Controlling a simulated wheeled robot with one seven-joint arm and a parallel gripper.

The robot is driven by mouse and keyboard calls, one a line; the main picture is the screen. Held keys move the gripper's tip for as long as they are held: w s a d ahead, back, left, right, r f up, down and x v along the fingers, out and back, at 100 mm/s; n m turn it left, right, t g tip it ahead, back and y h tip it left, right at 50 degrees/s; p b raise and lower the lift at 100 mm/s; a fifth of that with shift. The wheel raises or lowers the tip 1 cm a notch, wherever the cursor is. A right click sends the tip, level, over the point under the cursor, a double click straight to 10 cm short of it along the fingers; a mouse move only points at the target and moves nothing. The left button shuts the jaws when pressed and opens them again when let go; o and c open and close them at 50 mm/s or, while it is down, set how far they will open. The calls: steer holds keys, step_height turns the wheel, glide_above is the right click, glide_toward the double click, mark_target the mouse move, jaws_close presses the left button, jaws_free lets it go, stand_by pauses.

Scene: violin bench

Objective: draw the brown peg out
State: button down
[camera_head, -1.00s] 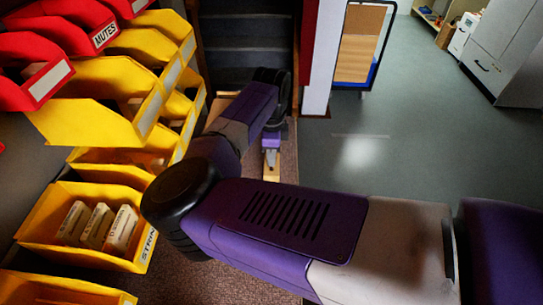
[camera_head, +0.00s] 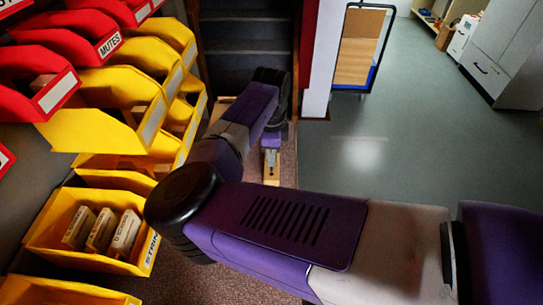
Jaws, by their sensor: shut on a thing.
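My gripper (camera_head: 271,149) is small in the head view, at the far end of my purple arm, pointing down over the brown bench top. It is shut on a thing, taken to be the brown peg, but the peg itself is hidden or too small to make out. A narrow light wooden piece (camera_head: 271,177) with small dark spots shows just below the gripper, on the near side. I cannot tell whether the gripper touches this wooden piece.
Yellow bins (camera_head: 84,270) and red bins (camera_head: 45,95) crowd the left side, close to my arm. One yellow bin holds small boxes (camera_head: 101,231). Dark steps (camera_head: 242,45) rise behind the bench. A wheeled board (camera_head: 358,50) stands beyond; the grey floor (camera_head: 420,150) is clear.

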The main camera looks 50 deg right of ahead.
steer(key=shift+r+p, duration=2.85)
steer(key=shift+r, duration=0.65)
